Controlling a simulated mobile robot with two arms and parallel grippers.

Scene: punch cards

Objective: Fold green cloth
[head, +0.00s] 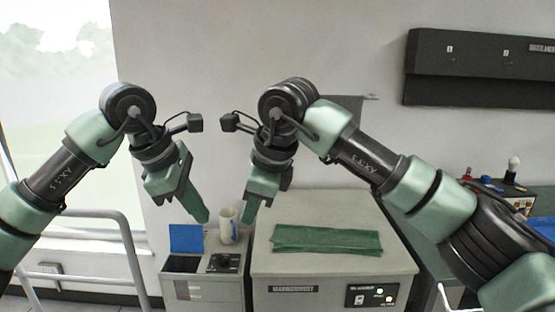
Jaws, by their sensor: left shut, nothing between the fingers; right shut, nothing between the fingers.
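The green cloth (326,240) lies flat as a wide, low strip on top of the grey cabinet. Its edges look slightly layered, but I cannot tell how many layers there are. My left gripper (203,218) is shut and empty, pointing down to the left of the cabinet, above the blue item and the cup. My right gripper (249,218) is shut and empty, above the cabinet's left edge, to the left of the cloth and apart from it.
The grey cabinet (290,268) has free top surface around the cloth. A lower unit at left bears a blue panel (186,239), a pale cup (229,226) and a black device (224,262). A metal rail (125,235) stands at left. A dark panel (480,70) hangs on the wall.

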